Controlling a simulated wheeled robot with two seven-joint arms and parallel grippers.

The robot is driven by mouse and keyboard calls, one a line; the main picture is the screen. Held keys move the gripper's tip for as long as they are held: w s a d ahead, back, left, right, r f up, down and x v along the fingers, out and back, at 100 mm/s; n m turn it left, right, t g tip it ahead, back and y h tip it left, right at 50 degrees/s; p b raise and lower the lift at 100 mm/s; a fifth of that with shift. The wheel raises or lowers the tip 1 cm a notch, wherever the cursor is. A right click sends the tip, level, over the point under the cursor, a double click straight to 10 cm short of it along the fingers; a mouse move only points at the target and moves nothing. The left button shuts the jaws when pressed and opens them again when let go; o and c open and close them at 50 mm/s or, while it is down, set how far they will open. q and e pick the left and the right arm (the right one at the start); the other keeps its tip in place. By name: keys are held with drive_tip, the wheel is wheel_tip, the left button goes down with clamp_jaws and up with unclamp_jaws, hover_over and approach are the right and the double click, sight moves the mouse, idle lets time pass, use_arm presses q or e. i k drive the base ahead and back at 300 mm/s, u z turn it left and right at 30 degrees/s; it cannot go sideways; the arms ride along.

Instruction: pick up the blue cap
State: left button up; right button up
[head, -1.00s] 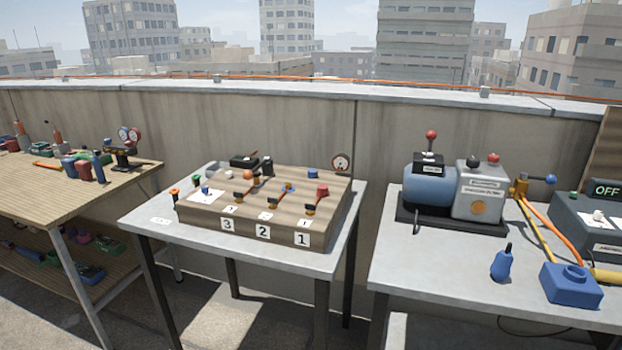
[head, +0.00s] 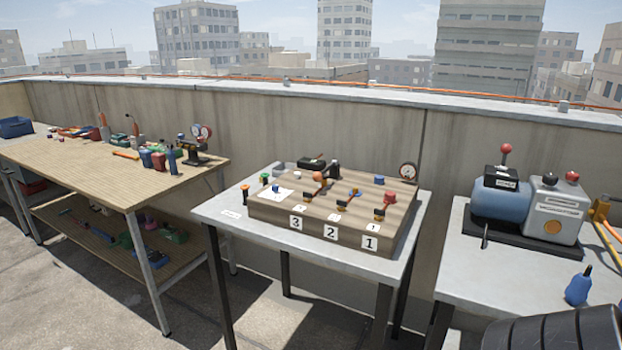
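One blue piece (head: 379,180) sits at the back right of the board, close to the round gauge. The other blue piece (head: 276,188) stands on a white paper at the board's left. Both are too small to tell for certain which is the cap. A further blue part lies among the fittings in the middle of the board. Neither of my grippers is in view.
The grey middle table (head: 232,217) carries the board, numbered 3, 2, 1 along its front. A wooden workbench (head: 100,160) with tools stands left. A right table (head: 463,255) holds a blue tank machine (head: 500,200) and a blue bottle (head: 578,289). Floor gaps separate the tables.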

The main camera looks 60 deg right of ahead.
sight(378, 179)
drive_tip(key=u, duration=0.05)
drive_tip(key=i, duration=1.4)
drive_tip(key=z, duration=1.55)
